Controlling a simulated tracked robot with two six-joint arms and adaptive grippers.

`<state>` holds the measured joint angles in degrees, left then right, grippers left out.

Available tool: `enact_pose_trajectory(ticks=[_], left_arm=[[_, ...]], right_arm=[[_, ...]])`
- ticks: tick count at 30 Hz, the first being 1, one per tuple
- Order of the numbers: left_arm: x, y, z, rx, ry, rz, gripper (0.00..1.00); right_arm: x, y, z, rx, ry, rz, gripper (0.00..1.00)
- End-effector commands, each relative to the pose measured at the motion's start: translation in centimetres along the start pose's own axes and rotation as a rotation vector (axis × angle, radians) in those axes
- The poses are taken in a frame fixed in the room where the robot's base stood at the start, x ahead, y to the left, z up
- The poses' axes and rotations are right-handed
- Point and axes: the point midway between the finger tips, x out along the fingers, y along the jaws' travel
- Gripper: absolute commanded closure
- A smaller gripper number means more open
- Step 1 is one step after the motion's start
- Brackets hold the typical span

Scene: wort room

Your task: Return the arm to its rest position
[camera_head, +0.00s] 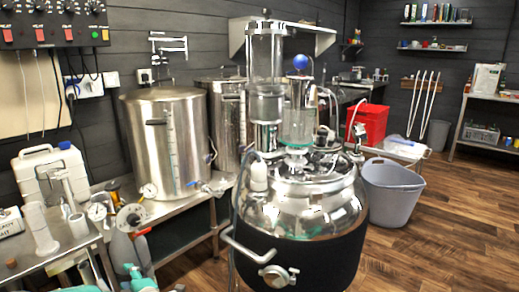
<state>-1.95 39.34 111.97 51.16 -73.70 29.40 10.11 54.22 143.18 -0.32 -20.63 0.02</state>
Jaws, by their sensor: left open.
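No gripper shows at the large steel vessel (300,207) in the middle, at the bench on the left, or over the open floor. No object is seen held.
The vessel, with glass columns (265,60) and a front handle, fills the centre. Steel pots (165,140) stand behind it on a metal table. A bench (45,258) with glassware and a white canister (50,173) is at left. A grey bin (391,192) is at right; floor (455,225) beyond is clear.

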Motion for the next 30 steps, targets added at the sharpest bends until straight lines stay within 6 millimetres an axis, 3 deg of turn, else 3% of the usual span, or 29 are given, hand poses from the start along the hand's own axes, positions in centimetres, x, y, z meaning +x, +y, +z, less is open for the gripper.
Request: enact_pose_trajectory(ticks=[1,5,8,11,15,18,21,24,27,30], left_arm=[[-0.7,0.9,-0.5,0.06,-0.048,-0.027,0.59],[-2.4,-1.0,0.6,0.218,-0.204,-0.087,0.59],[-4.8,-3.1,1.5,0.35,-0.356,-0.142,0.59],[-8.4,-5.7,2.3,0.487,-0.539,-0.199,0.59],[-16.1,-10.1,2.9,0.693,-0.864,-0.274,0.59],[-21.8,-13.2,3.0,0.82,-1.095,-0.297,0.59],[-26.8,-16.1,3.0,0.93,-1.305,-0.29,0.59],[-31.0,-17.6,2.3,1.027,-1.489,-0.259,0.59],[-33.7,-18.4,1.5,1.107,-1.626,-0.22,0.59],[-34.4,-18.8,1.1,1.144,-1.68,-0.199,0.59]], right_arm=[[-3.5,-1.3,0.0,0.0,0.0,0.0,0.02],[-7.9,-2.8,0.1,0.0,0.0,0.0,0.02],[-11.1,-4.0,0.1,0.0,0.0,0.0,0.02],[-14.2,-5.1,0.1,0.0,0.0,0.0,0.02],[-17.9,-6.4,0.1,0.0,0.0,0.0,0.02],[-18.8,-6.8,0.1,0.0,0.0,0.0,0.02],[-18.4,-6.6,0.1,0.0,0.0,0.0,0.02],[-18.2,-6.6,0.1,0.0,-0.001,0.0,0.02],[-18.2,-6.6,0.1,0.0,-0.001,0.0,0.02],[-18.2,-6.6,0.1,0.0,-0.001,0.0,0.02]])
